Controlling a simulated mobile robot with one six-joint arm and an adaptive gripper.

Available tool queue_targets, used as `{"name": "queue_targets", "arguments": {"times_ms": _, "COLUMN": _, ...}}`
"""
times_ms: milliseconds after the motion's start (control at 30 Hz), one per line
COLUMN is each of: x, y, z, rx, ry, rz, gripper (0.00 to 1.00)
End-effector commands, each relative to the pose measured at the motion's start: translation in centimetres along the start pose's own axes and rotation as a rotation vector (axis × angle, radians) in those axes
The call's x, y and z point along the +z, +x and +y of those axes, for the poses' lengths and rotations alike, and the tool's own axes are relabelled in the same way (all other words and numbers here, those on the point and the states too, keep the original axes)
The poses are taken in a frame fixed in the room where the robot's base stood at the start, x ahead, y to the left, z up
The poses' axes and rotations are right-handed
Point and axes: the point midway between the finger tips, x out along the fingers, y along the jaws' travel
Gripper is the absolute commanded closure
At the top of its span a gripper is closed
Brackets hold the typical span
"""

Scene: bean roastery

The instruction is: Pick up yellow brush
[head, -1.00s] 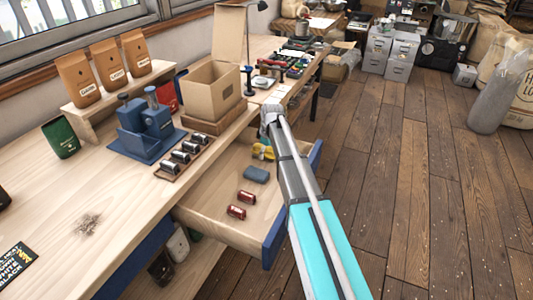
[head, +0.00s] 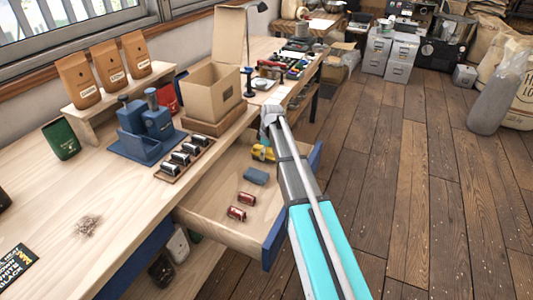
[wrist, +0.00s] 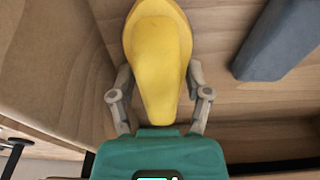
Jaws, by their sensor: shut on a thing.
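The yellow brush (head: 264,154) is in the open drawer (head: 205,207) under the workbench, partly hidden by my arm in the head view. In the wrist view the yellow brush (wrist: 158,45) points away from my palm, with its narrow end between the two grey fingers. My gripper (wrist: 158,84) is shut on this narrow end. The brush's far end is cut off by the top of the wrist view. My fingers cannot be made out in the head view.
A blue-grey block (head: 256,176) lies close to the brush, and it shows at the right of the wrist view (wrist: 280,38). Two red cans (head: 247,199) lie nearer the drawer front. The drawer walls enclose the space. A cardboard box (head: 214,92) stands on the bench above.

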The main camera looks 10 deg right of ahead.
Motion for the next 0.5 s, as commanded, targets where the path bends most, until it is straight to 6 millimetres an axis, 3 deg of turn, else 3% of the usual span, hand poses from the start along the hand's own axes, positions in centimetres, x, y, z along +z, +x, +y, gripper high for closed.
{"name": "queue_targets", "arguments": {"times_ms": 400, "x": -0.5, "y": -3.3, "z": 0.0, "rx": 0.000, "ry": 0.000, "rz": 0.000, "gripper": 0.90}}
{"name": "queue_targets", "arguments": {"times_ms": 500, "x": -0.1, "y": -4.5, "z": -1.0, "rx": 0.000, "ry": 0.000, "rz": 0.000, "gripper": 0.90}}
